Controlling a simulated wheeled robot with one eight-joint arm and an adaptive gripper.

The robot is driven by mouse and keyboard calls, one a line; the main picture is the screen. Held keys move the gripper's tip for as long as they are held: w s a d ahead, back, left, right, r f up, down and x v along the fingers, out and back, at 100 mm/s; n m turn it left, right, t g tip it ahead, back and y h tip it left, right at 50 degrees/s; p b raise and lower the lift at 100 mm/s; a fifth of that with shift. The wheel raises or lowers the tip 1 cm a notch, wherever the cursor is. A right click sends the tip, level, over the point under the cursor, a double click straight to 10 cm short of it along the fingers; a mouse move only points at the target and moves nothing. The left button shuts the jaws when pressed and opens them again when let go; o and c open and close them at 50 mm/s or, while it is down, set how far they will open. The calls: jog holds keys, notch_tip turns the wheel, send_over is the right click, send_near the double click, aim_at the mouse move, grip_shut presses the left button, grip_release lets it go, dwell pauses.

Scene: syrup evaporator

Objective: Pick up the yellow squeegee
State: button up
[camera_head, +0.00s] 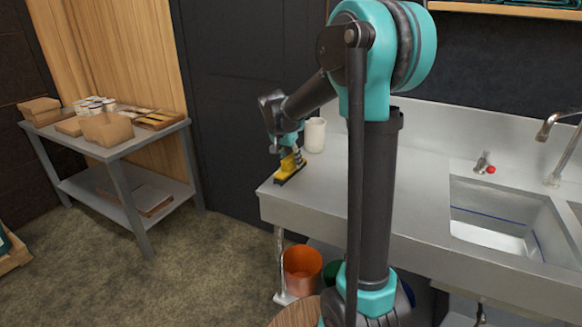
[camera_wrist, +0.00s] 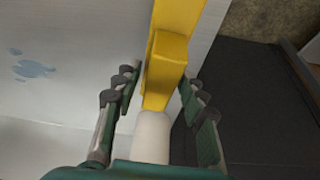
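The yellow squeegee (camera_head: 287,167) lies on the left end of the steel counter (camera_head: 330,193), close to its edge, with a dark strip along its lower side. In the wrist view the yellow squeegee (camera_wrist: 166,62) runs up between my fingers, with a raised block in the middle. My gripper (camera_head: 291,150) is right above the squeegee and points down. In the wrist view my gripper (camera_wrist: 160,90) is open, with one finger on each side of the yellow block. Gaps show beside both fingers. I cannot tell how far the fingertips reach down.
A white cup (camera_head: 315,134) stands just behind the squeegee; a white rounded shape (camera_wrist: 151,137) shows below it in the wrist view. A sink (camera_head: 490,213) and faucet are at right. An orange bucket (camera_head: 301,268) is below the counter. A side table (camera_head: 160,136) with boxes stands left.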

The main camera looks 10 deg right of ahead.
aim_at(291, 157)
grip_shut()
jog(key=shift+r, duration=0.1)
notch_tip(291, 157, up, 20)
dwell(0.6)
